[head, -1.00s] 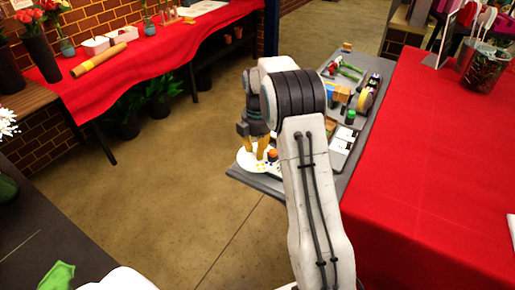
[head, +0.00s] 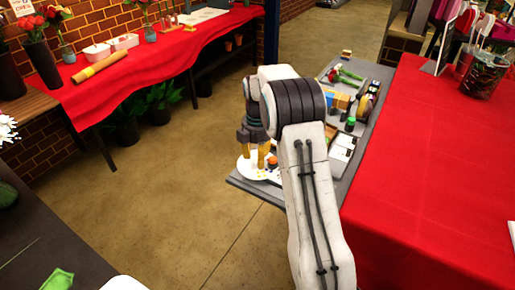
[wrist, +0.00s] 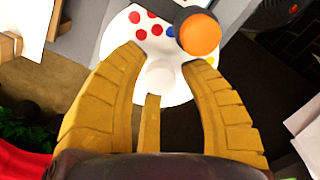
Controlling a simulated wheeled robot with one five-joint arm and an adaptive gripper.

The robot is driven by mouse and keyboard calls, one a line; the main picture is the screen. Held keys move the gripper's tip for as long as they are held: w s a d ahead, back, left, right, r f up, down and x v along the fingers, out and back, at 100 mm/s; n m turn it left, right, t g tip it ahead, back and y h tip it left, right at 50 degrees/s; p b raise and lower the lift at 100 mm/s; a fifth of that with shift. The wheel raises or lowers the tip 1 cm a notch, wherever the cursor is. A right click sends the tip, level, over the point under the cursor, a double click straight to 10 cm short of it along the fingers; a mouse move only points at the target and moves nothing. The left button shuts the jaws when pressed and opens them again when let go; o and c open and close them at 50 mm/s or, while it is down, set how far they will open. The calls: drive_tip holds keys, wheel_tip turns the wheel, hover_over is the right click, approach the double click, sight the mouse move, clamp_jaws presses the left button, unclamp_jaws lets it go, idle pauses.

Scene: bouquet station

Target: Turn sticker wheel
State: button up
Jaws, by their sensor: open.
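The sticker wheel (head: 249,170) is a white disc with coloured dots at the near left end of the grey work table. In the wrist view the wheel (wrist: 121,43) shows red, blue and yellow dots. A short white peg (wrist: 160,74) stands near its edge. My gripper (head: 261,159) points down over the wheel, its yellow fingers open. In the wrist view my gripper (wrist: 161,66) has its fingers on both sides of the peg, with no clear contact. An orange knob (wrist: 200,34) sits by a dark bar across the wheel, just beyond the right finger.
The grey table (head: 245,185) carries several small items behind the wheel, including a rose (head: 347,73). A red-covered table (head: 430,190) stands close on the right. Another red-covered table (head: 150,65) is at the back left. Open floor (head: 180,180) lies to the left.

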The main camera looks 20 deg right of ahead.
wheel_tip(320, 180, up, 12)
drive_tip(key=shift+f, duration=0.15)
idle(0.4)
idle(0.4)
